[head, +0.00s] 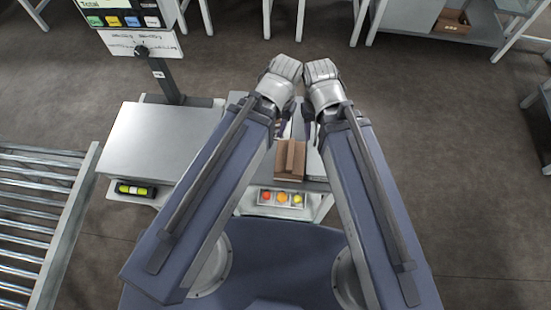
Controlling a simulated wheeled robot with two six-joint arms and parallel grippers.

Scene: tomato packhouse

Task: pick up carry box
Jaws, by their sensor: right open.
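A brown cardboard carry box (289,167) stands on the light bench, between my two forearms, with a raised ridge or handle along its middle. My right gripper (308,128) hangs below its wrist just beyond the box. It is open and only a small part of it shows. My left gripper (283,129) is mostly hidden behind its own arm, so its jaws cannot be made out. Both wrists are close together above the far side of the box. Contact between either gripper and the box cannot be told.
A weighing stand with a screen (124,18) rises beside a flat metal plate (150,140) on the left. A roller conveyor (40,215) lies at far left. Open floor (450,130) lies right.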

